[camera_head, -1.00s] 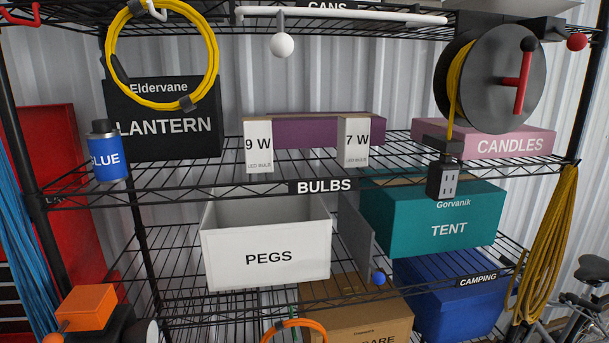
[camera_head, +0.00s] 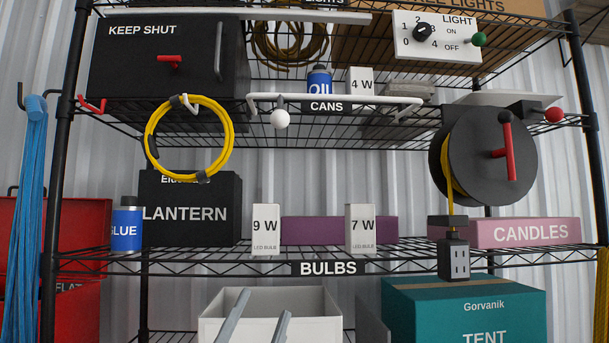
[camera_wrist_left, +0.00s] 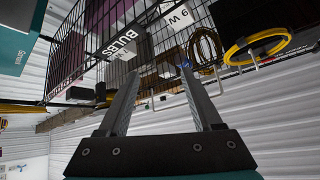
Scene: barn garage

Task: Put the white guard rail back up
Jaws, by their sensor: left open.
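The white guard rail (camera_head: 345,99) is a thin bar with bent ends, along the front edge of the CANS shelf in the head view. A white ball knob (camera_head: 280,119) hangs below its left part. The rail sits low, about level with the shelf edge, in front of the blue oil can (camera_head: 319,82) and the 4 W box (camera_head: 361,83). My left gripper (camera_head: 264,302) is open and empty at the bottom, well below the rail, in front of the white bin. Its spread fingers (camera_wrist_left: 160,74) also show in the left wrist view. My right gripper is not in view.
A yellow cable coil (camera_head: 226,147) hangs left of the rail. A black cable reel (camera_head: 472,157) with a red handle is to the right. Boxes line the BULBS shelf (camera_head: 400,262) below. A switch panel (camera_head: 420,47) is above right.

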